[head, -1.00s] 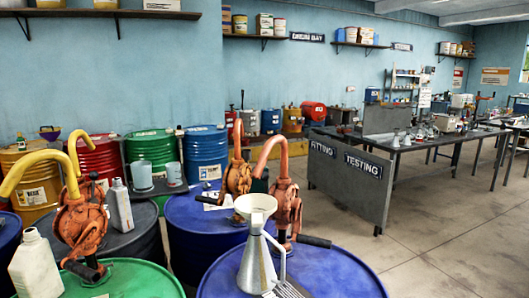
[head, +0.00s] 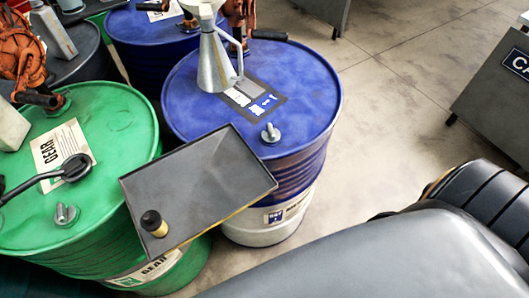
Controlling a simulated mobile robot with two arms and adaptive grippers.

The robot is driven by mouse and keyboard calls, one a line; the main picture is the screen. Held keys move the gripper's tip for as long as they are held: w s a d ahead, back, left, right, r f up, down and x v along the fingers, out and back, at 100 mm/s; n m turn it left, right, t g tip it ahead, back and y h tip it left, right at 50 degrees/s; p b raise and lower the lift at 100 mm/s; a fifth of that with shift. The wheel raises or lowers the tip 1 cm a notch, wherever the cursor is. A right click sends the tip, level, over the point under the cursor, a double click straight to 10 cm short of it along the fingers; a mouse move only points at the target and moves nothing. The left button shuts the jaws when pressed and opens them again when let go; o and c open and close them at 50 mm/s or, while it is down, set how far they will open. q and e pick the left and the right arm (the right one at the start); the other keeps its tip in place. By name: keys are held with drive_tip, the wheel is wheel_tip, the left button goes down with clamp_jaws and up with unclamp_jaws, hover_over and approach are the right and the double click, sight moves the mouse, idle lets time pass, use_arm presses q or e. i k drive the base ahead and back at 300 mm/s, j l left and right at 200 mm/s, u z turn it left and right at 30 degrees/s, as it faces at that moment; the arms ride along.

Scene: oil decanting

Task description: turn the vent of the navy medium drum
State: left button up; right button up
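A navy drum (head: 312,105) with a white lower band stands in the middle of the head view. A small silver vent (head: 270,133) sticks up from its top near the front edge. A metal can with a spout (head: 218,65) stands on the same top, left of a dark label plate (head: 255,97). A second blue drum (head: 130,28) stands behind and to the left; I cannot tell from the label which one is the medium drum. Neither of my grippers is in view.
A grey tray (head: 205,180) sits in front of the navy drum, with a small black-capped brass piece (head: 153,225) on it. A green drum (head: 105,110) with an orange pump (head: 22,50) stands at left. Bare floor (head: 390,115) lies to the right.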

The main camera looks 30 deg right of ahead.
sight(272, 134)
drive_tip(key=z, duration=1.05)
drive_tip(key=k+j+z, duration=0.15)
drive_tip(key=z, duration=0.2)
drive_tip(key=k+j+z, duration=0.1)
drive_tip(key=k+z, duration=0.45)
drive_tip(key=z, duration=0.15)
